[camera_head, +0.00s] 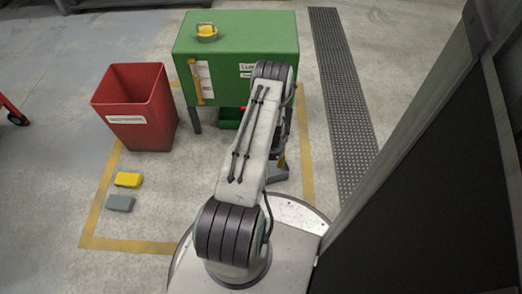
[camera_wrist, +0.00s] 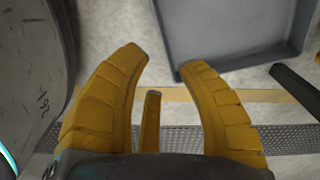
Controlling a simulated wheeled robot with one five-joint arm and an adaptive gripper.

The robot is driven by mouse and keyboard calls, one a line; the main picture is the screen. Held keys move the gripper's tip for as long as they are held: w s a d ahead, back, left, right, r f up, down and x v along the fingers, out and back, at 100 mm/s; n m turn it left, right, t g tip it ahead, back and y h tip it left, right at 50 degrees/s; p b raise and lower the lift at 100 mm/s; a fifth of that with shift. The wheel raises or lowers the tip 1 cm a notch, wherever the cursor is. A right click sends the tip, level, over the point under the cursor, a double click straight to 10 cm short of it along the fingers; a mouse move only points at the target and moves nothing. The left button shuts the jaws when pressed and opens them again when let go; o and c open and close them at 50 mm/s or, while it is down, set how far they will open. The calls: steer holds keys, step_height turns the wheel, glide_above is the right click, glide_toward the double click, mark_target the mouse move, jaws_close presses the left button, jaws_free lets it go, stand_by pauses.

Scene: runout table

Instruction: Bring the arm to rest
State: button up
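My arm (camera_head: 250,140) stretches forward from my round base in the head view, towards the green table. It bends down at its far joint. My gripper (camera_wrist: 163,60) shows in the wrist view with yellow ribbed fingers spread apart and nothing between them. It points down over pale floor and the near edge of a grey tray (camera_wrist: 235,35). In the head view the gripper is mostly hidden behind my arm.
A green table (camera_head: 225,60) carries a yellow object (camera_head: 206,32). A red bin (camera_head: 135,105) stands left of it. A yellow block (camera_head: 128,180) and a grey block (camera_head: 120,203) lie on the floor. A dark panel (camera_head: 430,210) stands close on the right.

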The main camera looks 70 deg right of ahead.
steer(key=shift+r, duration=0.1)
stand_by(0.3)
steer(key=w+a+r+n+p, duration=0.2)
steer(key=w+r+n+p, duration=0.3)
steer(key=r, duration=0.7)
steer(key=w+a+r+n+h+p, duration=0.1)
steer(key=w+r+p, duration=0.3)
steer(key=w+r, duration=0.6)
steer(key=w+a+r+n+p, duration=0.2)
steer(key=w+r+n+p, duration=0.15)
steer(key=r, duration=1.05)
steer(key=w+a+r+n+t+p, duration=0.1)
steer(key=w+a+r+n+p, duration=0.2)
steer(key=r, duration=0.4)
steer(key=w+a+r+n+p, duration=0.1)
steer(key=w+a+r+p, duration=0.2)
steer(key=r, duration=0.4)
steer(key=s+a+r+n+t+p, duration=0.1)
steer(key=a+r+n+p, duration=0.75)
steer(key=a+r, duration=1.15)
steer(key=s+a+r+n+p, duration=0.3)
steer(key=s+a+r+p, duration=0.2)
steer(key=r, duration=0.2)
steer(key=s+a+r+n+t+y+p, duration=0.1)
steer(key=s+a+r+n+p, duration=0.2)
steer(key=s+a+r+p, duration=0.2)
step_height(320, 180, up, 3)
steer(key=shift+s+a+r+n+p, duration=0.2)
steer(key=shift+s+n+p, duration=0.1)
steer(key=shift+s+p, duration=0.2)
